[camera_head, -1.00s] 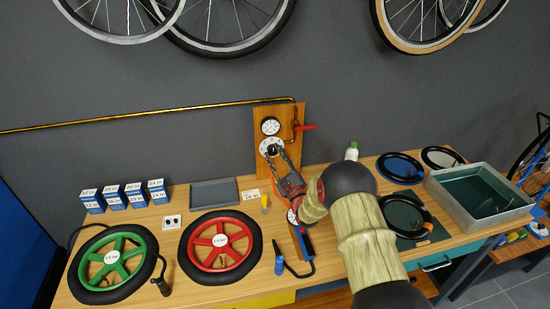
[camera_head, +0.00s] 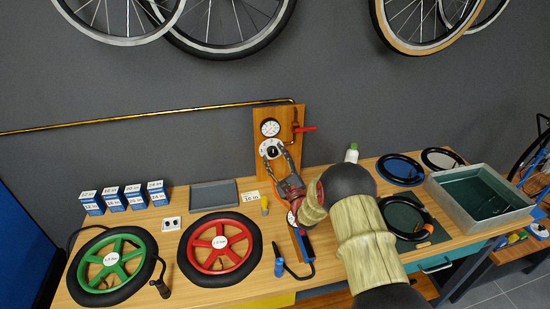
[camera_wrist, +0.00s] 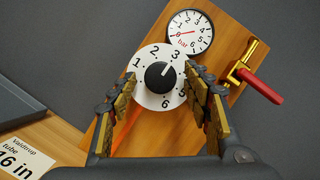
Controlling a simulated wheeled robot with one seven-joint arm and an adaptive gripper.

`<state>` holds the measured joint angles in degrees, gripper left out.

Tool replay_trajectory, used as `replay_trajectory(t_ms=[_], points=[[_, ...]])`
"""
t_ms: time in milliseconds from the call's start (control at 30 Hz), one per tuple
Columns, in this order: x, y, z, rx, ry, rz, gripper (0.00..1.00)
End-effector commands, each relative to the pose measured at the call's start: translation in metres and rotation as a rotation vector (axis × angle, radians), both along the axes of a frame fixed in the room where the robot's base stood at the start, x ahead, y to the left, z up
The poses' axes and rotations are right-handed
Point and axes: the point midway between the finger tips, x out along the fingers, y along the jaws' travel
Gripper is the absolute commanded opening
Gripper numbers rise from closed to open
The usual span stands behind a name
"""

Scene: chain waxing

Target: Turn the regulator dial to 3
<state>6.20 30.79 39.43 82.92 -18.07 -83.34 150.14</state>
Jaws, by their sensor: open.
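The regulator dial (camera_wrist: 147,87) is a white numbered disc with a black knob (camera_wrist: 160,77) at its centre. In the wrist view the knob's white mark points up and right, toward the 3. The 4 is not clear beside the right finger. In the head view the dial (camera_head: 271,147) is on the wooden board, under the pressure gauge (camera_head: 270,128). My gripper (camera_wrist: 161,82) is open and empty. Its fingers lie on either side of the dial in the wrist view, and just below the knob in the head view (camera_head: 278,157). The red gauge needle (camera_wrist: 187,33) points left.
A red-handled valve (camera_head: 306,128) is right of the dial on the board (camera_head: 293,113). The bench below holds a red wheel (camera_head: 232,257), a green wheel (camera_head: 112,258), blue boxes (camera_head: 113,200), a grey tray (camera_head: 213,195) and a metal basin (camera_head: 440,195). A white-capped bottle (camera_head: 351,153) stands near the arm.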

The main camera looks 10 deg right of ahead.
Motion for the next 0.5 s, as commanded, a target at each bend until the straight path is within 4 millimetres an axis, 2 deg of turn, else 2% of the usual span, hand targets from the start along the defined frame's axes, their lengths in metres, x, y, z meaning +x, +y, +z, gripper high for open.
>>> replay_trajectory(t_ms=[267, 367, 500], points=[[-0.006, -0.002, -0.003, 0.0, 0.001, -0.001, 0.49], [-0.02, -0.006, -0.004, 0.0, 0.001, -0.002, 0.49], [-0.048, -0.012, -0.004, 0.0, 0.002, -0.002, 0.49]])
